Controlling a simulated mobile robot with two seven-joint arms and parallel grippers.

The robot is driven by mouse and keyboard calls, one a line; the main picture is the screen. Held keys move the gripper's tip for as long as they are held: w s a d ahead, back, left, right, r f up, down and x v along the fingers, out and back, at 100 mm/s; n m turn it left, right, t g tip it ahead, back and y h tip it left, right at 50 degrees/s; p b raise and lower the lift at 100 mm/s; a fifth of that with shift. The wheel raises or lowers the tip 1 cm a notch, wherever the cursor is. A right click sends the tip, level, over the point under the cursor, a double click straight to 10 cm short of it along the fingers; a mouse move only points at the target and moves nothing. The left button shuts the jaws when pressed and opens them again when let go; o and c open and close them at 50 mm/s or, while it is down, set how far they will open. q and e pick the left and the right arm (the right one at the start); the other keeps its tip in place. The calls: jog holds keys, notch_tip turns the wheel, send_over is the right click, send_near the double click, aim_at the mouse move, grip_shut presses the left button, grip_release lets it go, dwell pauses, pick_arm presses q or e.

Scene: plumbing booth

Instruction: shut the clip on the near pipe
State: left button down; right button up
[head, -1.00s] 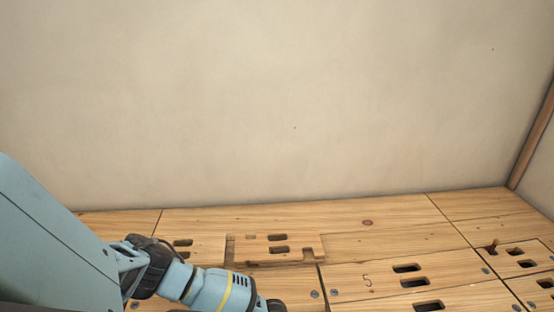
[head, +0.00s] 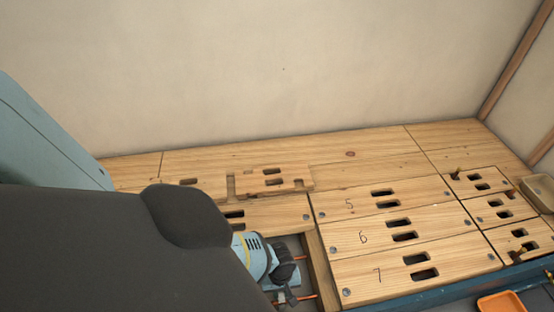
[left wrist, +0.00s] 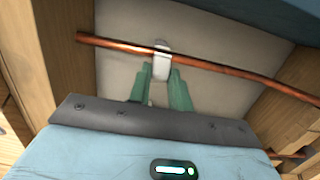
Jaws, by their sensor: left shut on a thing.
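In the left wrist view a copper pipe (left wrist: 230,70) crosses a recess with a pale floor. A white clip (left wrist: 161,60) sits at the pipe, with its upper end overlapping it. My left gripper (left wrist: 161,70) has its two green fingers on either side of the clip's white body, shut on it. I cannot tell whether the clip is open or shut. In the head view the left wrist reaches down into a floor opening, where short lengths of pipe (head: 306,297) show. The fingertips are hidden there. My right gripper is not in view.
Slotted wooden panels numbered 5, 6 and 7 (head: 425,267) lie right of the opening. Wooden walls (left wrist: 65,30) bound the recess closely. Another pipe (left wrist: 290,156) shows at lower right in the wrist view. An orange tray (head: 502,303) is at the lower right.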

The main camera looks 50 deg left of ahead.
pick_arm(q)
jog(key=shift+s+d+t+y+p, duration=0.3)
jog(key=shift+d+t+y+p, duration=0.15)
jog(key=shift+y+p, duration=0.45)
jog(key=shift+s+d+f+t+y+p, duration=0.15)
jog(key=shift+d+t+y+p, duration=0.15)
jog(key=shift+y+p, duration=0.15)
jog(key=shift+d+y, duration=0.1)
jog(key=shift+y, duration=0.25)
jog(key=shift+s+t, duration=0.1)
jog(key=shift+t, duration=0.15)
jog(key=c, duration=1.3)
grip_release()
